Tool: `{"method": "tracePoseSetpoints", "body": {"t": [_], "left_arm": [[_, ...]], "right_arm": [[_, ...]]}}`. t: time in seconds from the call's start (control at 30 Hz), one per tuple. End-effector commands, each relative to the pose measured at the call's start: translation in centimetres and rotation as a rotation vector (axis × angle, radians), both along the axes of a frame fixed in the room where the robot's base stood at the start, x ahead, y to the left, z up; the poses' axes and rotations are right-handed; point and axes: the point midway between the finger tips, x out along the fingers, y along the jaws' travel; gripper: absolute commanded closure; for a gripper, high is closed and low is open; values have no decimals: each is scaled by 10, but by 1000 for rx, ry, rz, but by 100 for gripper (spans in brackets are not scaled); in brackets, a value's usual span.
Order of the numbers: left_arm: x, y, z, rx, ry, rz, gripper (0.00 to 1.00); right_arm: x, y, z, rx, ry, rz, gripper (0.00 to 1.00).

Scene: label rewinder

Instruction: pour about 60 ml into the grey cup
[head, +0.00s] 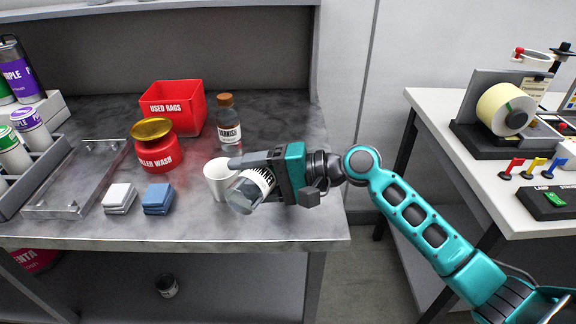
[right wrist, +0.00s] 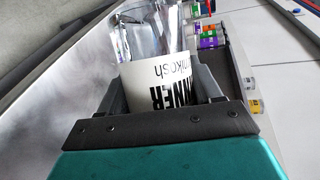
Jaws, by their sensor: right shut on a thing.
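A pale cup (head: 218,182), near white in this light, stands upright near the front edge of the grey bench. My right gripper (head: 250,174) is shut on a clear container with a white label (head: 240,201), tilted just right of the cup and overlapping it in the head view. The label reads partly as thinner; it also shows in the right wrist view, upside down, between the fingers (right wrist: 180,92). I cannot tell which end of the container is its mouth, whether liquid flows, or what is in the cup. My left gripper is out of view.
A varnish bottle (head: 228,125), a red used-rags bin (head: 173,108) and a red roller-wash can (head: 156,153) stand behind. White (head: 119,197) and blue (head: 158,198) pads lie left of the cup. A label rewinder (head: 490,110) is on the right table. Bench between cup and right edge is clear.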

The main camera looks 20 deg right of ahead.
Motion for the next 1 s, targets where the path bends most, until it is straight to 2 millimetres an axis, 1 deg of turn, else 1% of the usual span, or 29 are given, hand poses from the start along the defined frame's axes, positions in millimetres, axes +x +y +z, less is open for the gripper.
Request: {"method": "tracePoseSetpoints", "body": {"t": [1.0], "left_arm": [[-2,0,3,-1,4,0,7]], "right_arm": [[0,0,4,31,29,0,71]]}}
